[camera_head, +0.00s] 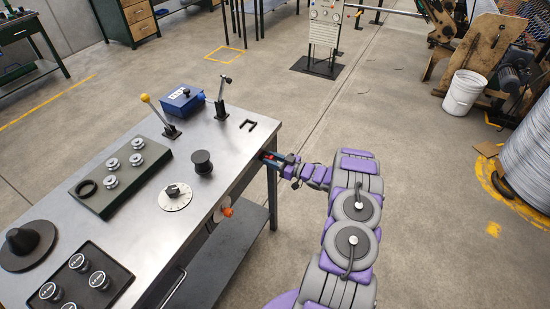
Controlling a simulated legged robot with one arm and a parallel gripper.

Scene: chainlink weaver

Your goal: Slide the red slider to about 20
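The red slider (268,155) shows as a small red piece in a dark housing on the right side of the metal workbench, just under its top near the far right corner. My purple and grey arm reaches in from the lower right. My gripper (279,160) is at the slider, touching it or very close to it. The fingers are small and partly merge with the dark housing, so I cannot tell whether they are closed on it. The slider's scale and reading cannot be made out.
The workbench (229,152) carries levers, a blue box (182,100), a black knob (202,161), a dial (175,196) and a panel with several knobs. An orange knob (227,211) sits on its side. A white bucket (464,93) stands at right. Floor beside the bench is clear.

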